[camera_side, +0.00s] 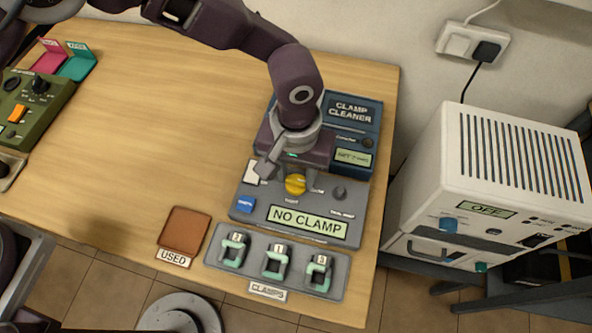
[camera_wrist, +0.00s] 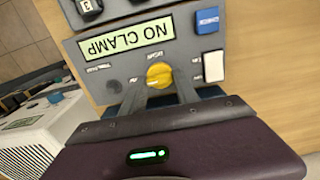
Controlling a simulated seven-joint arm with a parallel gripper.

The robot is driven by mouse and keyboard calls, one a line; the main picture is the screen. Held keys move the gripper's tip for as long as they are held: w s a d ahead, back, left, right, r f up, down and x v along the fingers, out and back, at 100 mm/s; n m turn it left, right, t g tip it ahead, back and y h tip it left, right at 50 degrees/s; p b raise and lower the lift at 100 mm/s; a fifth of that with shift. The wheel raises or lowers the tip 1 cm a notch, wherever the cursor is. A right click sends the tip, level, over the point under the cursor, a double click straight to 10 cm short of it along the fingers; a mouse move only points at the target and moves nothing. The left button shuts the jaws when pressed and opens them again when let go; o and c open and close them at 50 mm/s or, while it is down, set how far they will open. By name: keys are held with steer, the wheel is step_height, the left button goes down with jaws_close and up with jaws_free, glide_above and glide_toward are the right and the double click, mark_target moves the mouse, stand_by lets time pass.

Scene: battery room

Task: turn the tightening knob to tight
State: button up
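The yellow tightening knob (camera_side: 295,184) sits on the grey panel (camera_side: 343,212), whose display (camera_side: 307,222) reads "NO CLAMP". It also shows in the wrist view (camera_wrist: 159,75). Small labels stand around the knob, one below it apparently reading "TIGHT"; which one its mark points to is too small to tell. My gripper (camera_wrist: 160,85) points down at the panel with its fingers apart, one on each side of the knob in the wrist view. Contact with the knob does not show. In the side view, one finger (camera_side: 264,170) is visible left of the knob.
A blue check button (camera_side: 245,204), a white switch and a small dark knob (camera_side: 339,193) are close by. The blue clamp cleaner (camera_side: 365,116) stands behind. A clamp rack (camera_side: 333,278) holds three clamps in front, beside a brown "USED" pad (camera_side: 185,228). The table's left middle is clear.

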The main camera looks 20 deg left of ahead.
jaws_close()
steer(key=shift+m, duration=0.3)
steer(key=m, duration=0.3)
steer(key=shift+m, duration=0.4)
steer(key=m, duration=0.3)
steer(key=shift+m, duration=0.3)
steer(key=m, duration=0.4)
steer(key=shift+m, duration=2.6)
